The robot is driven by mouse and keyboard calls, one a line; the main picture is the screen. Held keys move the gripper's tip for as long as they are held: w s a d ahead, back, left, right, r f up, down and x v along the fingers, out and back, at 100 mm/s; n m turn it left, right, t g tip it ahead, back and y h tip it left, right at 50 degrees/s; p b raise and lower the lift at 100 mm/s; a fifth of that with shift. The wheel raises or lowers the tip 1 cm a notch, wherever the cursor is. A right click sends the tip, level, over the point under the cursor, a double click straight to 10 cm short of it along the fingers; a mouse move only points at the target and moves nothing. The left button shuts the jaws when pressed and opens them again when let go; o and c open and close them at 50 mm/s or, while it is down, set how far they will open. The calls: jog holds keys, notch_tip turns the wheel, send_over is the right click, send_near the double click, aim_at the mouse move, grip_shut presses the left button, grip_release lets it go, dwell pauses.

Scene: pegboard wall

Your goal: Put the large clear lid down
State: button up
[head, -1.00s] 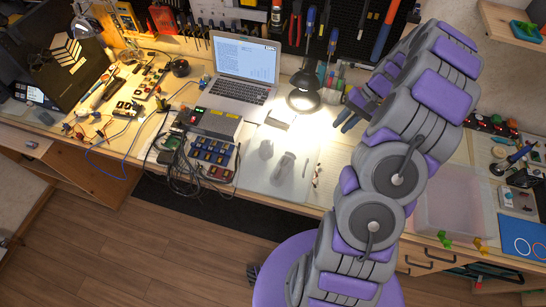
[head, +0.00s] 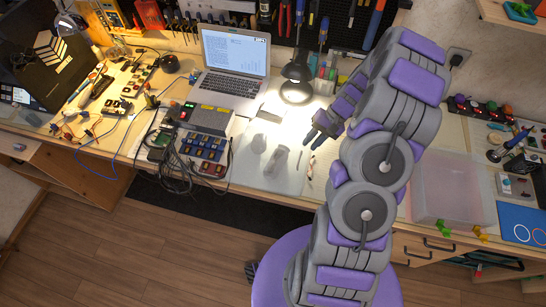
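A large clear, shallow, box-like piece (head: 453,190) lies on the right part of the bench, near the front edge. It may be the large clear lid, alone or on a container; I cannot tell which. My gripper (head: 313,140) is over the middle of the bench, left of the clear piece and well apart from it. My arm stands between the gripper and the clear piece.
A pale mat (head: 250,180) with small grey objects lies left of my gripper. A black lamp (head: 296,75) and a laptop (head: 235,55) stand behind. Cables and electronics crowd the left. Yellow and green clips (head: 445,229) sit at the front edge by the clear piece.

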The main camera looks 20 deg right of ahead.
aim_at(301, 153)
jog(key=b+x, duration=0.1)
jog(key=x, duration=0.3)
jog(key=shift+a+f, duration=0.15)
jog(key=shift+a, duration=0.2)
jog(key=shift+d, duration=0.3)
jog(key=c, duration=0.4)
grip_shut()
jog(key=shift+a, duration=0.1)
